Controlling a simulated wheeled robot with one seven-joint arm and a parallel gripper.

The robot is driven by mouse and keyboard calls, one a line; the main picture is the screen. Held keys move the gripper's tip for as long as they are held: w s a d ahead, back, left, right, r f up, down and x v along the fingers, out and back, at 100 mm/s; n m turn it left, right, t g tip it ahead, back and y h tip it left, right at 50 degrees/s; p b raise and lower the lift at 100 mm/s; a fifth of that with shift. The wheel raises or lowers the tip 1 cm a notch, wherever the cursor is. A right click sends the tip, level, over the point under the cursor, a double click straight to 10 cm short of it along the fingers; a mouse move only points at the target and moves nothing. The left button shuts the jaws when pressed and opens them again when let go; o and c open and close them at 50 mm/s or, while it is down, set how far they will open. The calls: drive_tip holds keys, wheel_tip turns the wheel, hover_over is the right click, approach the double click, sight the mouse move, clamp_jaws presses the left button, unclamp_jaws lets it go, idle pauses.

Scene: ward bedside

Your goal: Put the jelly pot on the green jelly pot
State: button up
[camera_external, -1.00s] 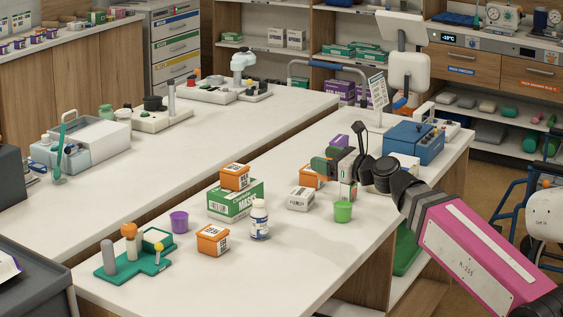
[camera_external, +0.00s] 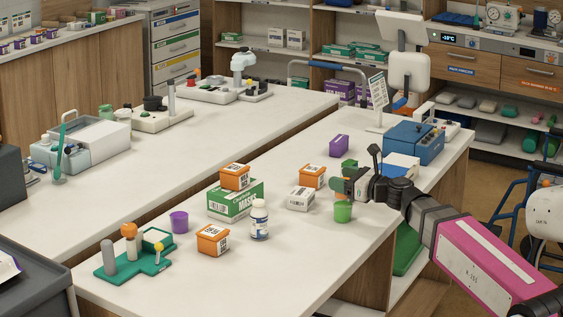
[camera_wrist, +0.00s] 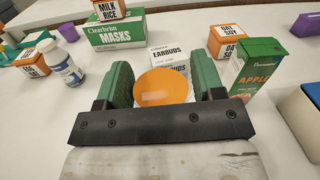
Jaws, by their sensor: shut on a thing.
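My gripper (camera_external: 349,187) is low over the right part of the counter, its green fingers just above the green jelly pot (camera_external: 343,212). In the wrist view my gripper (camera_wrist: 164,88) is shut on a round pot with an orange top (camera_wrist: 164,86), taken as the jelly pot. The green jelly pot stands upright on the counter and is hidden in the wrist view. I cannot tell whether the two pots touch.
A white earbuds box (camera_external: 300,198) stands left of the gripper, an orange box (camera_external: 312,176) behind it. A green carton (camera_wrist: 252,68) is close to the right finger. A white bottle (camera_external: 259,219), masks box (camera_external: 235,201) and purple pot (camera_external: 180,222) stand farther left.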

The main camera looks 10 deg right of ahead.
drive_tip(key=shift+f, duration=0.65)
drive_tip(key=o, duration=0.9)
drive_tip(key=shift+f, duration=0.1)
drive_tip(key=shift+o, duration=0.2)
drive_tip(key=shift+s+d, duration=0.1)
drive_tip(key=shift+s, duration=0.1)
drive_tip(key=v, duration=0.7)
